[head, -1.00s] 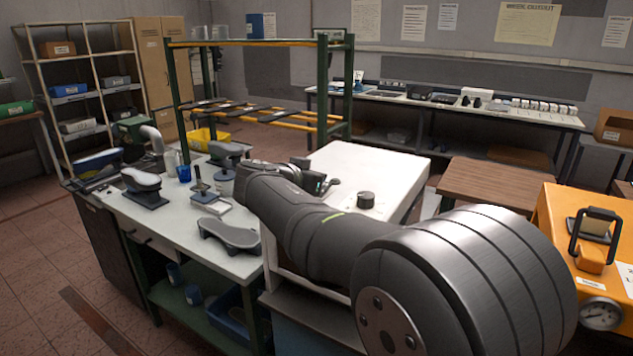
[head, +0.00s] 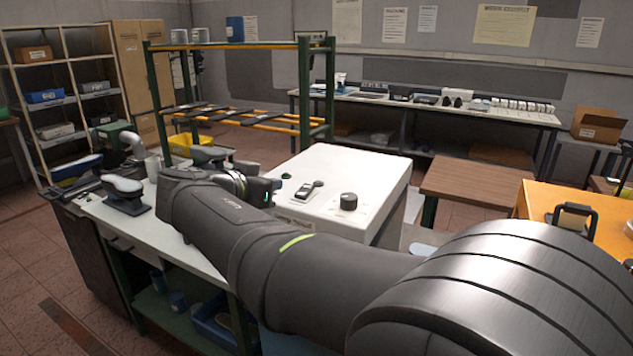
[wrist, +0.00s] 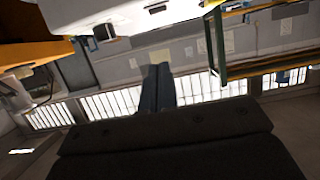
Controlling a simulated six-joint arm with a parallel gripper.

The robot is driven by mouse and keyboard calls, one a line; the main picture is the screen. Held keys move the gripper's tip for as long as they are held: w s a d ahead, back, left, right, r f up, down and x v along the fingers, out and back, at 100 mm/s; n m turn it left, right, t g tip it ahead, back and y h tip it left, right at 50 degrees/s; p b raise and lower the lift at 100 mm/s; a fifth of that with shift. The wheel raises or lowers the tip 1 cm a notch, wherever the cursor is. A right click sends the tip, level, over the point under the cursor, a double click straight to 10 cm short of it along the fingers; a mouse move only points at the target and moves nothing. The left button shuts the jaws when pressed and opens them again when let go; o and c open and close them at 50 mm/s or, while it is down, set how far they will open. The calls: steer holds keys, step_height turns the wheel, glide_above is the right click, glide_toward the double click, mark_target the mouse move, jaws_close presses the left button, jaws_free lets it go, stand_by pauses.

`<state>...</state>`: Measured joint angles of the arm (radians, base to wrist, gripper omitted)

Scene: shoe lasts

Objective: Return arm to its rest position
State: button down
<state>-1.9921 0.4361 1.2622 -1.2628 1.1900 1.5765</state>
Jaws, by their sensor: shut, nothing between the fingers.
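My gripper (wrist: 157,70) shows in the wrist view as two dark fingers pressed together with nothing between them. The dark palm fills the bottom of that view. In the head view my grey arm crosses the foreground from the lower right to the workbench (head: 113,215). Its far end is in front of the left side of a white box-shaped machine (head: 345,178) with a black knob. The fingers cannot be made out in the head view. The wrist view looks tilted into the room, towards a bright barred strip.
A green-framed rack (head: 330,90) with dark pieces stands behind. Much of the workbench is hidden by my arm.

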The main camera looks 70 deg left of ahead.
steer(key=shift+w, duration=0.1)
steer(key=w+a, duration=0.7)
steer(key=shift+f, duration=0.3)
steer(key=shift+w+a+g+h, duration=0.25)
steer(key=shift+a+g+h, duration=0.05)
steer(key=shift+s+d+r, duration=0.1)
steer(key=shift+s+r, duration=0.1)
steer(key=shift+s, duration=0.1)
steer(key=v, duration=0.5)
steer(key=shift+s+d+r, duration=0.1)
steer(key=shift+d, duration=0.15)
